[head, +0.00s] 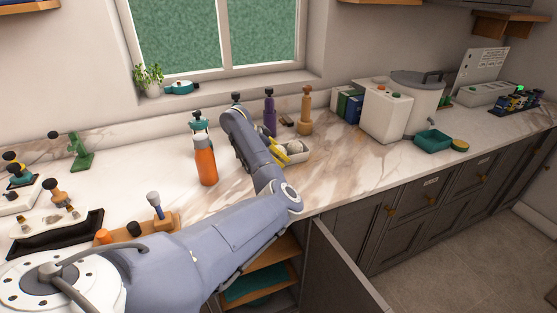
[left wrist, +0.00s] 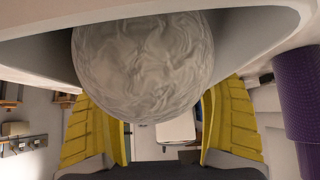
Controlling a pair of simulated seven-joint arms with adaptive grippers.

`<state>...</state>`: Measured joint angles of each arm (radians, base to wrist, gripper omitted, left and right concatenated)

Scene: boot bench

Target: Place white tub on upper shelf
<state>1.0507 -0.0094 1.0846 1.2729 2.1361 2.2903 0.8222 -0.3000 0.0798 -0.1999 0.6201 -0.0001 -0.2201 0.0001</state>
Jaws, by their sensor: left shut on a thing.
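The white tub (head: 302,155) is at the front part of the counter, just beyond my left forearm, with pale round things showing inside it. In the left wrist view its pale wall (left wrist: 275,22) curves across the top, and a large grey-white ball (left wrist: 145,60) fills the middle. My left gripper (head: 277,152) has yellow fingers and is shut on the tub; my arm hides part of it. The upper shelf (head: 288,246) is a wooden board inside the open cabinet under the counter, partly hidden by my arm. My right gripper is not in view.
The open cabinet door (head: 342,275) juts forward right of the shelves. A teal thing (head: 252,284) lies lower in the cabinet. An orange bottle (head: 206,165) stands left of my gripper; a purple bottle (head: 270,115) stands behind it. The counter to the tub's right is clear.

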